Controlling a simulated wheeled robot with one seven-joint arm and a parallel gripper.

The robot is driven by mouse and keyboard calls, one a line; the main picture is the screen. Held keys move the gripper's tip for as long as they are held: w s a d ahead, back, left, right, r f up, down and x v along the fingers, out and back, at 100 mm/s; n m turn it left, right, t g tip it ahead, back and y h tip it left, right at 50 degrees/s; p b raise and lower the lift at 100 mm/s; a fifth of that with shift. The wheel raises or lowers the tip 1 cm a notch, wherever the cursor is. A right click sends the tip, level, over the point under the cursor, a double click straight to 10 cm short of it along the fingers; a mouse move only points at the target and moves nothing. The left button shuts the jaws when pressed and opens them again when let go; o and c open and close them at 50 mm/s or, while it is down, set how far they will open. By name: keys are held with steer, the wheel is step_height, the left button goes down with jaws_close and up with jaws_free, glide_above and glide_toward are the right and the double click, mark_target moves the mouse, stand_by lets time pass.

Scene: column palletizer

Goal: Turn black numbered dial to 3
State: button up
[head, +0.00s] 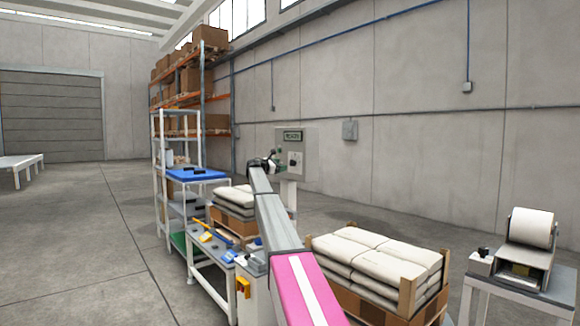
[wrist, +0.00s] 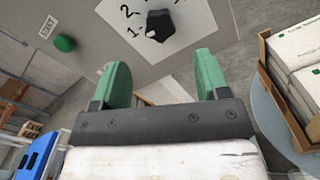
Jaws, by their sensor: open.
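The black dial (wrist: 160,24) sits on a white plate (wrist: 190,32) printed with numbers, at the top of the wrist view. I can read 1 and 2 to its left; no 3 shows in the frame. A small white mark on the dial lies on the side of the 1. My gripper (wrist: 163,72) is open and empty, its two green fingers pointing at the panel below the dial, apart from it. In the head view my gripper (head: 273,160) is in front of the grey control box (head: 297,141), and the dial is too small to make out.
A green button (wrist: 65,43) with a START label is left of the dial. Stacked sacks (head: 375,262) in a wooden crate stand right of my arm. A blue-topped shelf (head: 196,174) stands left. A label printer (head: 528,250) is at far right.

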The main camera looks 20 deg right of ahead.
mark_target(291, 164)
steer(key=x, duration=0.7)
steer(key=shift+w+d+f, duration=0.1)
steer(key=shift+w+d, duration=0.05)
steer(key=shift+d, duration=0.1)
steer(key=c, duration=0.9)
